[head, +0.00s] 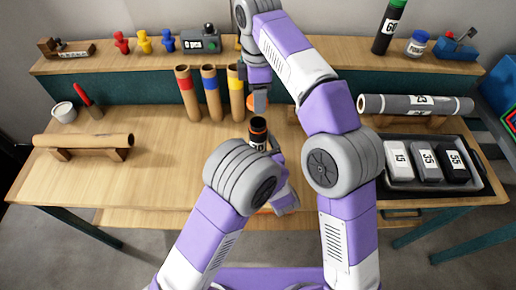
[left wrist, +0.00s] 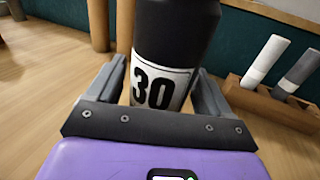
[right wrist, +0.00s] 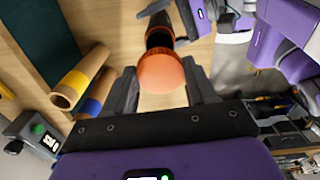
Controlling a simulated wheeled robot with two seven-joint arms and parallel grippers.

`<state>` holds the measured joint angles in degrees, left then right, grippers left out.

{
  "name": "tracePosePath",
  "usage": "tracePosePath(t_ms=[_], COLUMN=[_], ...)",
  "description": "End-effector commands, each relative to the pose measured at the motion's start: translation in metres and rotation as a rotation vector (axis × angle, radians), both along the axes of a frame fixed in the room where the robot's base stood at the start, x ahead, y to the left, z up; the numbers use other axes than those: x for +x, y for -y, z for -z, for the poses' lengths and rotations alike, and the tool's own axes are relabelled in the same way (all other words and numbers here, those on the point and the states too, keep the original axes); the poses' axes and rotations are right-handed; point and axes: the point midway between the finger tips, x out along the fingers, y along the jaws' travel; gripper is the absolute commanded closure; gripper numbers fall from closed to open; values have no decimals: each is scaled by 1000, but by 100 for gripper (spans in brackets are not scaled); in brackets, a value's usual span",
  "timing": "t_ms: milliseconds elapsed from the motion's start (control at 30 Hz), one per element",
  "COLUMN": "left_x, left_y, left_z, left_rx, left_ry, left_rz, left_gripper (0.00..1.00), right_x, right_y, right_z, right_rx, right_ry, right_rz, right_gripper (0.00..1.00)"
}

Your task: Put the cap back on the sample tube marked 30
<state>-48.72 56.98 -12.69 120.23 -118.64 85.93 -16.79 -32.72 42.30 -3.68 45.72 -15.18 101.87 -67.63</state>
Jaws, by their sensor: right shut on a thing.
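The dark sample tube (left wrist: 177,35) marked 30 stands between the fingers of my left gripper (left wrist: 160,95), which is shut on it. In the head view the tube (head: 258,126) is upright, with an orange band and a dark open top. My left gripper (head: 266,147) is partly hidden there by my arm. My right gripper (head: 260,102) is just above the tube, pointing down. It is shut on the round orange cap (right wrist: 160,73). In the right wrist view the tube (right wrist: 159,38) lies beyond the cap; a gap between them is hard to judge.
Several cardboard tubes (head: 210,92) with coloured bands stand behind on the left. A cardboard roll (head: 84,141) lies on a stand at the left. A grey roll (head: 415,105) and a tray (head: 480,182) with marked blocks are on the right. The left-centre tabletop (head: 165,165) is clear.

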Motion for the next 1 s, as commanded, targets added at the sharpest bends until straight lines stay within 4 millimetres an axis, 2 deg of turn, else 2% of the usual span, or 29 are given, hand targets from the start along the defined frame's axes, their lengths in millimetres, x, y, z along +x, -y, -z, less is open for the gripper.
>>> tracePosePath(t_ms=[33,400,467,567,900,1000], left_x=[0,0,0,0,0,0], left_y=[0,0,0,0,0,0], left_z=[0,0,0,0,0,0], left_rx=[0,0,0,0,0,0], left_ry=[0,0,0,0,0,0], left_rz=[0,0,0,0,0,0], left_gripper=[28,85,92,92,92,92], right_x=[0,0,0,0,0,0], right_y=[0,0,0,0,2,2], right_z=[0,0,0,3,44,50], right_rx=[0,0,0,-1,-1,0], right_ry=[0,0,0,-2,-3,-1], right_rz=[0,0,0,0,0,0], right_gripper=[73,73,73,73,73,73])
